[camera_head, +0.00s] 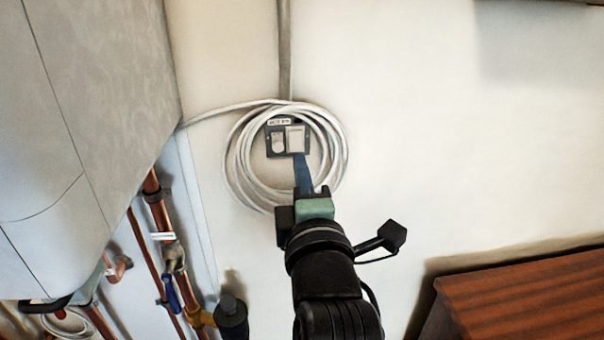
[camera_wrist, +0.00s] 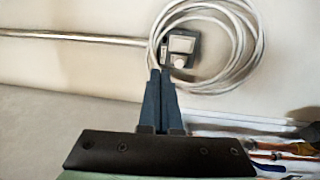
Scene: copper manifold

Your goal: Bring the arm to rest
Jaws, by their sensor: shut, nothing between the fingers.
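My gripper (camera_head: 303,160) is at the end of my arm, which reaches up from the bottom of the head view. Its blue-grey fingers are together with nothing between them. The fingertips lie just below a wall switch box (camera_head: 288,138) in the head view; I cannot tell if they touch it. In the wrist view my gripper (camera_wrist: 160,74) points at the wall, its tips beside the box (camera_wrist: 183,45). A coil of white cable (camera_head: 338,150) hangs around the box.
A large grey-white boiler casing (camera_head: 90,90) fills the left side, with copper pipes (camera_head: 158,215) and a blue-handled valve (camera_head: 172,290) below it. A reddish-brown wooden top (camera_head: 530,300) is at the lower right. The wall (camera_head: 450,130) on the right is bare.

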